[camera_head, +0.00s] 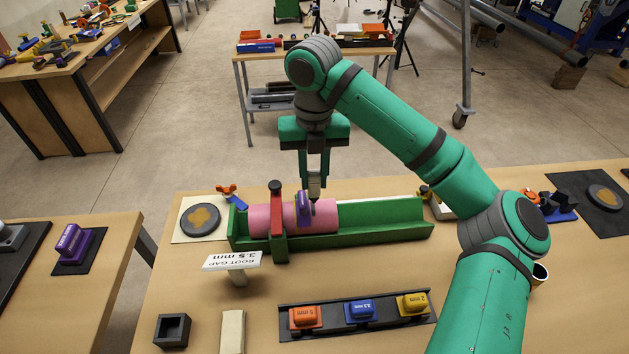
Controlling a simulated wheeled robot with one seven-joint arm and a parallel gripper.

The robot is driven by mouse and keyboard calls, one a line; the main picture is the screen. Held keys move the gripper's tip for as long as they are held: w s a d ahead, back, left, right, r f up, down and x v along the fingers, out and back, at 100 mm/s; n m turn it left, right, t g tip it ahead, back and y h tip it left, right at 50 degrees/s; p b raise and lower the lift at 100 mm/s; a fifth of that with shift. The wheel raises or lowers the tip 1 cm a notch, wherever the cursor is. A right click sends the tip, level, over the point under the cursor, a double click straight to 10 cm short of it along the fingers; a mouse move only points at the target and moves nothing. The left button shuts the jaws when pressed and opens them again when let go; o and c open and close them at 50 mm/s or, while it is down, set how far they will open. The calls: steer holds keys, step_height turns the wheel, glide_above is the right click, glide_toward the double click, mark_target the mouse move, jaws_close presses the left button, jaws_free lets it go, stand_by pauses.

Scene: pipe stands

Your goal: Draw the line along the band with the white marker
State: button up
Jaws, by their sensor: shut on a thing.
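My gripper (315,172) is shut on the white marker (315,184), which looks pale grey and points down, upright. The marker's dark lower tip is at the top of the pink pipe (325,217); I cannot tell whether it touches. The pipe lies in a green trough stand (390,233), with a red clamp (277,222) across its left part. A purple piece (303,209) sits across the pipe just left of the marker. I cannot make out a separate band or any drawn line at this size.
A "ROOT GAP 3.5 mm" sign (232,261) stands in front of the stand. A dark rack (336,327) holds orange, blue and yellow gauges. A round dark disc (201,219) lies left of the stand.

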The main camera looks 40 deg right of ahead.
steer(key=shift+a+r, duration=0.1)
steer(key=shift+r, duration=1.65)
steer(key=shift+w, duration=0.1)
